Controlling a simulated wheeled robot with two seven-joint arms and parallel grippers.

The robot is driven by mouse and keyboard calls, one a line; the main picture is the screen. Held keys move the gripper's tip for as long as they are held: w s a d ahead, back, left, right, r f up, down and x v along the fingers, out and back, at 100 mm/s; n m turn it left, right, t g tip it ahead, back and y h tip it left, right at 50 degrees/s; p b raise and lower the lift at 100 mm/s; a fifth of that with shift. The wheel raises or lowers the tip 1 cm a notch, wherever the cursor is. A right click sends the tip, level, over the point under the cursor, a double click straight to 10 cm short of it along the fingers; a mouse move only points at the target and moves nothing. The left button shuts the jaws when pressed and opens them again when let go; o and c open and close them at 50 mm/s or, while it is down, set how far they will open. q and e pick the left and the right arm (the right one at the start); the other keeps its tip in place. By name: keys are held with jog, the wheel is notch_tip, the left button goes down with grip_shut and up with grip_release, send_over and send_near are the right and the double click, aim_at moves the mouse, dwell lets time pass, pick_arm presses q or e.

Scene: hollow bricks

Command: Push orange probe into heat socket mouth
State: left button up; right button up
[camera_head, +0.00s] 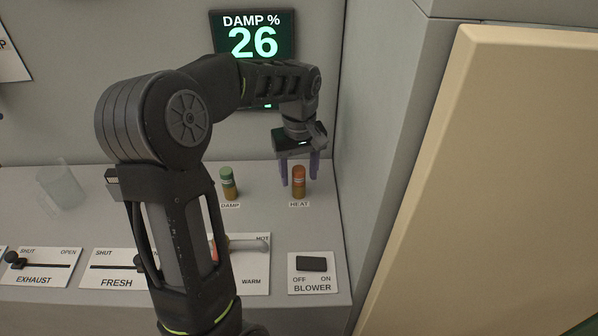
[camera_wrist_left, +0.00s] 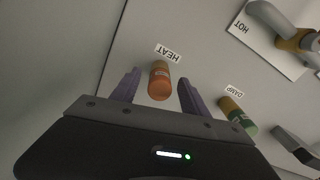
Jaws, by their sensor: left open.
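The orange probe (camera_head: 299,178) stands upright by the HEAT label at the right end of the counter; its lower part looks brownish. My left gripper (camera_head: 299,178) is open, its purple fingers on either side of the probe. In the left wrist view the orange probe (camera_wrist_left: 159,82) sits between the open fingers of the left gripper (camera_wrist_left: 155,88), with a visible gap on each side. The HEAT socket mouth is hidden under the probe, and I cannot tell how deep the probe sits. My right gripper is not in view.
A green-topped probe (camera_head: 228,183) stands by the DAMP label to the left. In front are the BLOWER switch (camera_head: 311,264), the WARM/HOT lever (camera_head: 247,244) and the EXHAUST slider (camera_head: 15,259). A clear cup (camera_head: 62,185) is far left. A wall rises close on the right.

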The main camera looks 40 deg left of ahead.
pick_arm(q)
notch_tip(320, 180, up, 8)
jog(key=shift+f+b, duration=0.1)
jog(key=shift+b, duration=0.25)
dwell(0.9)
